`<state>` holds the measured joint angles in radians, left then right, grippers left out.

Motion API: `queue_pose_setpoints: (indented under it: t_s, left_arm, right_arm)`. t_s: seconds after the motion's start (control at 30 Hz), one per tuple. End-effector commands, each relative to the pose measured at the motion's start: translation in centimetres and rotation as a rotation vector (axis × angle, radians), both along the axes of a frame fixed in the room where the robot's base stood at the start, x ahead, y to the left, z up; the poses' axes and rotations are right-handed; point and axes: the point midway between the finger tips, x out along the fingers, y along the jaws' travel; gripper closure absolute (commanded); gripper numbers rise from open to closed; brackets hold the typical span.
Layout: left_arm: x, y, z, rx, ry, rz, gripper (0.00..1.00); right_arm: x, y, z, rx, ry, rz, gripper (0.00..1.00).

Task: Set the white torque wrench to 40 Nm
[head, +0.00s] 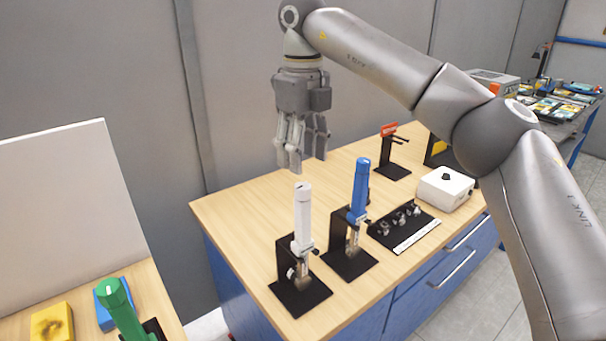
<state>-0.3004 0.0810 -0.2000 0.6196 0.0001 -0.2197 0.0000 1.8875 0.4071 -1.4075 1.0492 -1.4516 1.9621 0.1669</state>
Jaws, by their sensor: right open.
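The white torque wrench (303,215) stands upright in a black stand (300,296) near the front left corner of the wooden bench top. Its setting cannot be read from here. My right gripper (302,166) hangs pointing down above and behind the white wrench, apart from it. It is open and holds nothing. My left gripper is not in view.
A blue wrench (360,185) stands in its own stand just right of the white one. Further right are a black tray of small parts (403,227) and a white box with a black knob (445,188). A green-handled tool (120,308) stands at lower left.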

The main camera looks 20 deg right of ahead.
Motion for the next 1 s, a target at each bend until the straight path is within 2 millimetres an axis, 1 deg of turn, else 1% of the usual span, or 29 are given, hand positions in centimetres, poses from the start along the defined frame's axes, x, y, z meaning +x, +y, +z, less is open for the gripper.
queue_pose_setpoints:
  t_s: [0.03, 0.1, 0.3, 0.5, 1.0]
  left_arm:
    - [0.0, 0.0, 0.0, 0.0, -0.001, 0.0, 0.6]
    - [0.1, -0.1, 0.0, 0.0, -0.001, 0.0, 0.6]
    - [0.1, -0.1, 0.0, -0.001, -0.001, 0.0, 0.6]
    - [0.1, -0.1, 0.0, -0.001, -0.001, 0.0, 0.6]
    - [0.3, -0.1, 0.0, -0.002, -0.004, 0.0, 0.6]
  right_arm:
    - [0.1, 0.1, 1.1, 0.001, -0.003, -0.002, 0.5]
    - [0.0, 0.1, 2.5, 0.0, -0.002, -0.001, 0.5]
    - [0.0, 0.0, 4.6, -0.001, 0.0, -0.002, 0.5]
    - [0.0, 0.0, 5.3, 0.0, 0.0, 0.0, 0.5]
    - [0.0, 0.0, 5.3, 0.0, 0.0, 0.0, 0.5]
